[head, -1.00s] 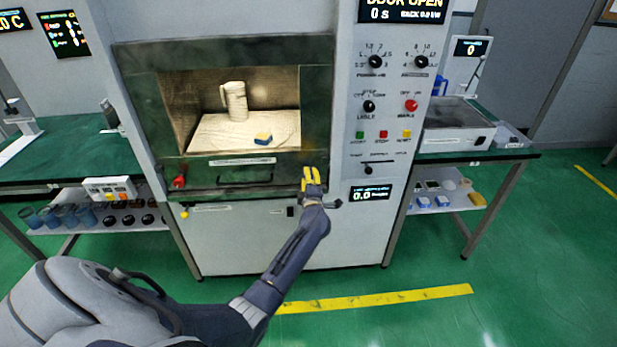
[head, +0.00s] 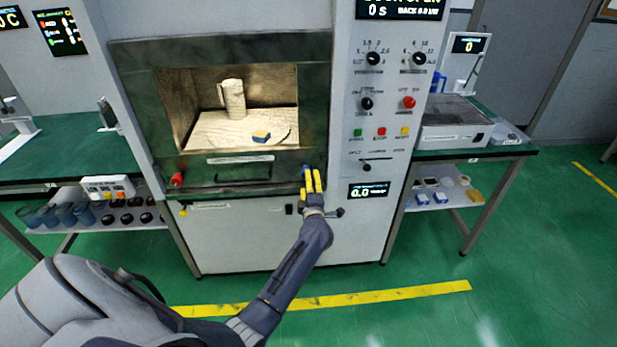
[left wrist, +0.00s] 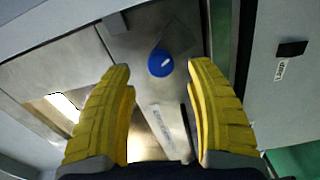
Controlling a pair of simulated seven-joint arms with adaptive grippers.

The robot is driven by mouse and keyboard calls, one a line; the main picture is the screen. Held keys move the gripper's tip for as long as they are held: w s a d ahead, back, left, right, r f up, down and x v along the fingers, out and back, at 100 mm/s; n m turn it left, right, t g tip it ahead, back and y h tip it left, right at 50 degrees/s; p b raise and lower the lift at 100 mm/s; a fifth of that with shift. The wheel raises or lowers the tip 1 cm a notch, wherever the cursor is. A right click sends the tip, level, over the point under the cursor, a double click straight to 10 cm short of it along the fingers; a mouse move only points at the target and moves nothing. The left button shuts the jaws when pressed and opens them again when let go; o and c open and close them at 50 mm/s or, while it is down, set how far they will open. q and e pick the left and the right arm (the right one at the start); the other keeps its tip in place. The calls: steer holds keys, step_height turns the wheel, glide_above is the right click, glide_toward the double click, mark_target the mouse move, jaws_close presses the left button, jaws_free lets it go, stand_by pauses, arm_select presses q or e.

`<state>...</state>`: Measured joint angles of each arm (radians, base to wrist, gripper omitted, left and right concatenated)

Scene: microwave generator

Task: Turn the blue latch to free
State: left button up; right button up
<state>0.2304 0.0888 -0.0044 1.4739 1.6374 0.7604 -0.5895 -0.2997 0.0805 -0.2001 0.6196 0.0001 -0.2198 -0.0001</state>
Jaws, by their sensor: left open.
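The blue latch (head: 306,170) is at the right end of the panel below the microwave chamber, partly hidden by my yellow fingers. In the left wrist view it is a round blue knob (left wrist: 160,63) with a small white mark. My left gripper (head: 313,177) is just in front of and below it. In the left wrist view, the two yellow fingers (left wrist: 163,85) are spread apart and empty, with the knob beyond and between their tips. No contact with the knob shows. My right gripper is not in view.
A red knob (head: 177,179) is at the panel's left end. A dark handle (head: 243,176) lies between the knobs. A lever (head: 338,212) is right of my wrist; control knobs and buttons are above right.

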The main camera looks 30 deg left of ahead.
arm_select(q)
steer(key=v, duration=0.6)
steer(key=shift+s+d, duration=0.25)
steer(key=shift+d, duration=0.1)
